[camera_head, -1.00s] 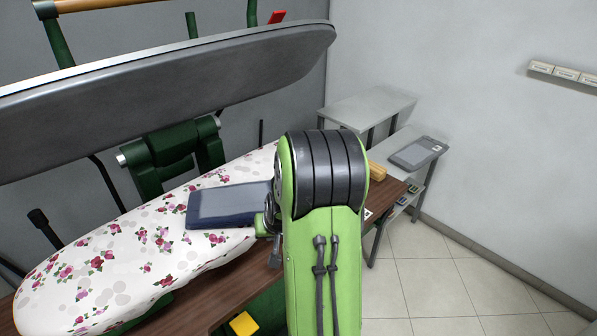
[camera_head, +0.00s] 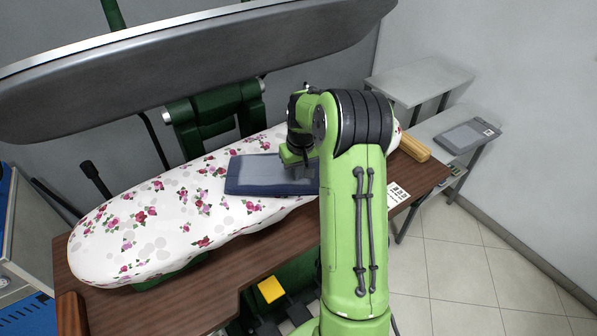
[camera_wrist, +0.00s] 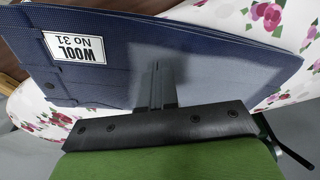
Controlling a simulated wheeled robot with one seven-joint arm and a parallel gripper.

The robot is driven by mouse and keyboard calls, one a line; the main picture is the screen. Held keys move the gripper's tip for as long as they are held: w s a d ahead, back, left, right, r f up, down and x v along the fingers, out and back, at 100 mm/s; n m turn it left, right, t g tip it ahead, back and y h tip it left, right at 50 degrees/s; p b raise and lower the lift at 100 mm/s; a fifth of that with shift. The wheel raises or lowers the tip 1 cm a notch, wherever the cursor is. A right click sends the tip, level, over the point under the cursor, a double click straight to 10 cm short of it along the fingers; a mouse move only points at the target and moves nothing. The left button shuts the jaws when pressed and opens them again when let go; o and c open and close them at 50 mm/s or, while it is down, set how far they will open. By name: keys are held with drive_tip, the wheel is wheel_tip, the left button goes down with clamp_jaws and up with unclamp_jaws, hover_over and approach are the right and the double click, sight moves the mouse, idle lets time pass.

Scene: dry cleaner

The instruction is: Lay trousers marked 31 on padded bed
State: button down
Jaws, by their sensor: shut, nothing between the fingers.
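The folded navy trousers (camera_head: 258,175) lie flat on the padded bed (camera_head: 165,215), which has a white cover with flowers. In the wrist view the trousers (camera_wrist: 225,60) carry a white label (camera_wrist: 75,48) reading "WOOL No 31". My gripper (camera_head: 296,170) is over the right part of the trousers. In the wrist view my gripper (camera_wrist: 157,72) is shut, its fingers pointing at the cloth with nothing held. I cannot tell whether the fingertips touch the cloth. My arm hides the right end of the trousers and part of the bed in the head view.
The press's long grey upper plate (camera_head: 200,65) hangs raised above the bed. A wooden table (camera_head: 100,310) lies beneath it. A wooden-backed brush (camera_head: 415,148) and a white printed card (camera_head: 397,194) are at the right. Another folded grey garment (camera_head: 468,136) lies on a side shelf.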

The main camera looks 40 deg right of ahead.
sight(301, 186)
drive_tip(key=shift+f+b, duration=0.35)
drive_tip(key=shift+f, duration=0.25)
drive_tip(key=shift+s+a, duration=0.1)
drive_tip(key=shift+s, duration=0.25)
drive_tip(key=shift+f, duration=0.1)
drive_tip(key=shift+s+f+b, duration=0.25)
drive_tip(key=shift+s+b, duration=0.05)
drive_tip(key=shift+s, duration=0.15)
drive_tip(key=shift+s+a+r, duration=0.25)
drive_tip(key=shift+s, duration=0.4)
drive_tip(key=shift+w, duration=0.15)
